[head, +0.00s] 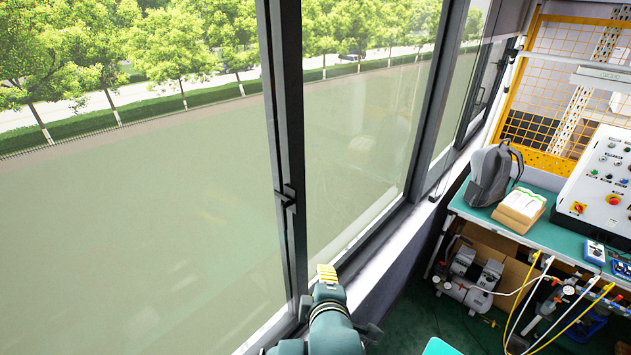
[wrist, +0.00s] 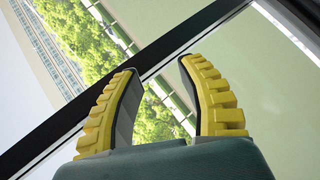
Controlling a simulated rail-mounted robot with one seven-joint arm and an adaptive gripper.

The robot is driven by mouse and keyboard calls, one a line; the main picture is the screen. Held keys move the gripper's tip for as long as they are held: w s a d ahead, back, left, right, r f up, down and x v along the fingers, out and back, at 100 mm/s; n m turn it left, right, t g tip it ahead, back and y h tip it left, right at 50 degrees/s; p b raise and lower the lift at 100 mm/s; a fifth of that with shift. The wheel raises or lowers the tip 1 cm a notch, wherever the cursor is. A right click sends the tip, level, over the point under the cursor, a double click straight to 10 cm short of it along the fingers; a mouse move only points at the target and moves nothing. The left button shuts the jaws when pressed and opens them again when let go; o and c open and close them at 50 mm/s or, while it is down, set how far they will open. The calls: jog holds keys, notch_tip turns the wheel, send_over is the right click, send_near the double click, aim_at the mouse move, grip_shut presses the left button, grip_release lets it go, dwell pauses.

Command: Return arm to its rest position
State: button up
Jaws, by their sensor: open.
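My gripper (head: 327,272) shows at the bottom middle of the head view, at the end of my green arm, close to the window frame and sill. In the wrist view my gripper (wrist: 158,75) has its two yellow ribbed fingers spread apart with nothing between them. Beyond the fingers are the dark window frame, glass and trees outside. Only the last part of my arm shows in the head view; whether the gripper touches the window cannot be told.
Tall windows with dark frames (head: 288,150) run along the left. At right, a teal workbench (head: 480,217) holds a grey backpack (head: 492,172), a stack of paper or books (head: 520,208) and a control panel (head: 606,185). A compressor (head: 470,280) and hoses are below it.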

jog(key=s+d+r+m+t, duration=0.1)
jog(key=s+r+m+t, duration=0.2)
jog(key=r, duration=0.7)
jog(key=s+d+r+m+t+h, duration=0.1)
jog(key=s+r+m+t, duration=0.3)
jog(key=s+r+m, duration=0.4)
jog(key=s+d+r+m+t+p, duration=0.1)
jog(key=s+d+r+m+t, duration=0.2)
jog(key=r, duration=1.1)
jog(key=s+m, duration=0.3)
jog(key=shift+s+d+t+h, duration=0.2)
jog(key=shift+t+h, duration=0.1)
